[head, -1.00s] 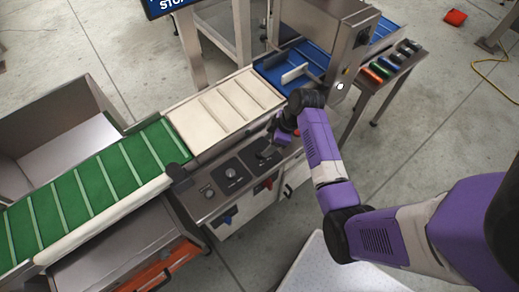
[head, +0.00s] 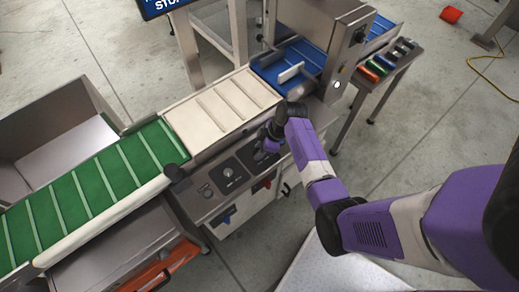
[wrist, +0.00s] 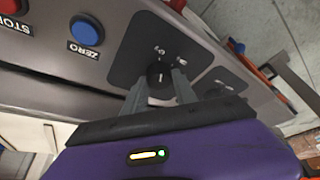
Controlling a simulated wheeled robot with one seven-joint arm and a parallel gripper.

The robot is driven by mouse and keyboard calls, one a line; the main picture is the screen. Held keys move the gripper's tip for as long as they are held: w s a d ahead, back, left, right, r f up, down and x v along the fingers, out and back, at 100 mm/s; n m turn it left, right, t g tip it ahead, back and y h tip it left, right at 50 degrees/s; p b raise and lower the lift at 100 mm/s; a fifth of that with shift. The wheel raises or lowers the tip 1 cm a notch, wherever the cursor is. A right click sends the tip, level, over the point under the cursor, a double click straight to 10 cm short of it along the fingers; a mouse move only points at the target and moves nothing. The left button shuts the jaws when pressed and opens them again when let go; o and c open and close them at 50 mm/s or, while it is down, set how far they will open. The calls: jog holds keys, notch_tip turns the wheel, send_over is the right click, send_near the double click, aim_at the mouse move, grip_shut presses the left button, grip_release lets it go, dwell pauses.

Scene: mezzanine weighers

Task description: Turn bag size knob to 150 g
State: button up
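A round black knob (wrist: 159,74) with a pale pointer line sits on a dark plate (wrist: 128,62) in the wrist view. Small white marks stand around it, too small to read. My gripper (wrist: 160,84) has its two grey fingers apart, one on each side of this knob; I cannot tell whether they touch it. In the head view my gripper (head: 266,140) is over the right-hand dark plate (head: 247,156) of the control panel and hides its knob. A second knob (head: 228,172) sits on the plate to the left, partly seen in the wrist view (wrist: 214,91).
A blue ZERO button (wrist: 86,31) and a red STOP button (wrist: 9,6) are beside the plate. A cream conveyor (head: 222,106) and a green conveyor (head: 90,192) run behind the panel. A steel side table (head: 381,72) with coloured items stands at the right.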

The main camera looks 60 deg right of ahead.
grip_shut()
jog(key=m+h+p, duration=0.1)
jog(key=m, duration=0.1)
jog(key=m+p, duration=0.1)
jog(key=m, duration=0.1)
jog(key=shift+a+r+m+t+h, duration=0.1)
jog(key=shift+r+m+t+h, duration=0.05)
jog(key=shift+m+t+h, duration=0.2)
jog(key=m+h+p, duration=0.1)
jog(key=m, duration=0.2)
jog(key=shift+a+m+h+p, duration=0.1)
jog(key=shift+m+h+p, duration=0.15)
jog(key=shift+p, duration=0.05)
jog(key=shift+m+h, duration=0.6)
jog(key=shift+m, duration=1.2)
jog(key=o, duration=0.9)
grip_release()
